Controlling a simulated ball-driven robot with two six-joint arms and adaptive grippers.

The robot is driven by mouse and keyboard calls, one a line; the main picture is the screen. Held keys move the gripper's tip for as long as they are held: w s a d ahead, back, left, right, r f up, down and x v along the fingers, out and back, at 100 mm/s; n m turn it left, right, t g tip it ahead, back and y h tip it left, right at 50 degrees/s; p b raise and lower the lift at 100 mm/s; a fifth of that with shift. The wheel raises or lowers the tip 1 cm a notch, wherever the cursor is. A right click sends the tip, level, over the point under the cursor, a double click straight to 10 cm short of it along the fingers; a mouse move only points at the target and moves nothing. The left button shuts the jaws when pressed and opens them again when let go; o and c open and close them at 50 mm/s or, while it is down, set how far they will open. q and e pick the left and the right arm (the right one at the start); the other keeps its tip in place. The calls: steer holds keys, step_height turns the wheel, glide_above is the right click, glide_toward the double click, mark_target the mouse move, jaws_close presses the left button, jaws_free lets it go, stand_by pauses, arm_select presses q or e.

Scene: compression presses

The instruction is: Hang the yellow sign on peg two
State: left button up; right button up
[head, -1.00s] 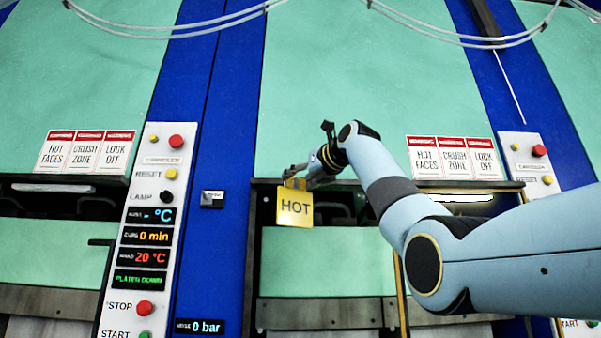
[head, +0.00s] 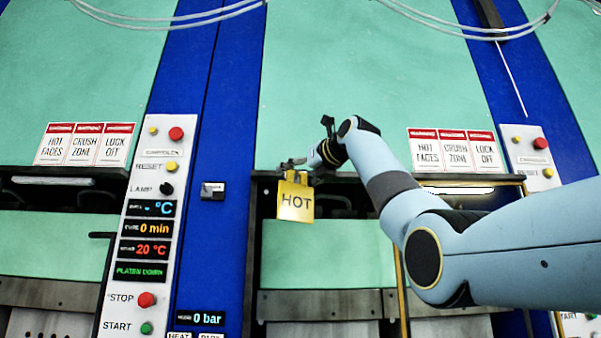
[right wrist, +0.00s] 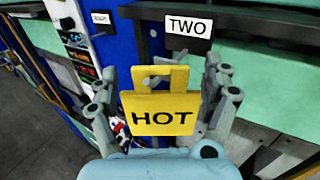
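The yellow sign (head: 295,202), marked HOT, hangs upright in front of the middle press's upper dark edge in the head view. In the right wrist view the sign (right wrist: 160,115) faces me with its slotted handle at the top. My right gripper (head: 298,164) is at the handle in the head view. In the right wrist view, my right gripper's (right wrist: 161,70) fingers stand apart on either side of the sign, with gaps at its edges. A white TWO label (right wrist: 188,27) is above and right of the sign. My left gripper is out of view.
A control panel (head: 140,255) with buttons and displays stands left of the middle press. Red-and-white warning plates (head: 455,150) are to the right of my right wrist. A small switch box (head: 212,191) is on the blue column left of the sign.

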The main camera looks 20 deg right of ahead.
steer(key=shift+s, duration=0.1)
step_height(320, 180, up, 10)
stand_by(0.5)
